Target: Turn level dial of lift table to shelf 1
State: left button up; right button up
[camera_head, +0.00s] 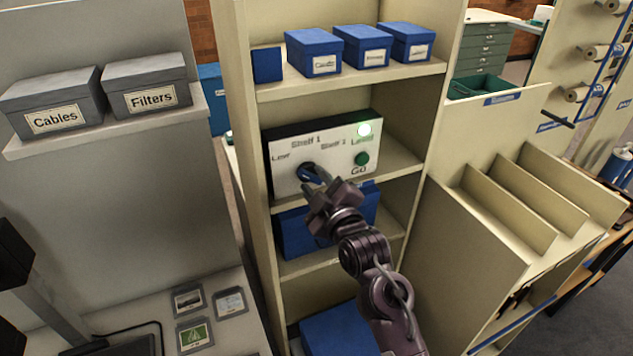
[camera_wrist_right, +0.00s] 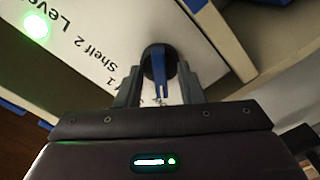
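The level dial (camera_head: 306,170) is a dark round knob on a white control panel (camera_head: 285,180) set in the middle shelf bay. In the right wrist view the dial (camera_wrist_right: 151,51) is black with a blue bar across it. My right gripper (camera_wrist_right: 159,72) is at the dial, fingers apart, one on each side of the blue bar with small gaps visible. In the head view my right gripper (camera_head: 318,182) partly covers the dial. "Shelf 1" is printed above the dial, "Shelf 2" to its right. Which label the bar points to I cannot tell. My left gripper is not in view.
A green lamp (camera_head: 364,130) glows at the panel's upper right, above a green Go button (camera_head: 361,158). Blue boxes (camera_head: 314,52) stand on the shelf above, and a blue box (camera_head: 296,234) below. Shelf uprights flank the panel. Grey boxes (camera_head: 147,85) stand at left.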

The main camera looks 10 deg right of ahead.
jog(key=shift+c, duration=0.2)
grip_shut()
jog(key=shift+m, duration=0.3)
jog(key=m+p, duration=0.1)
jog(key=m, duration=0.2)
jog(key=shift+p, duration=0.3)
jog(key=m+p, duration=0.1)
jog(key=m, duration=0.5)
dwell(0.3)
jog(key=shift+o, duration=0.2)
grip_release()
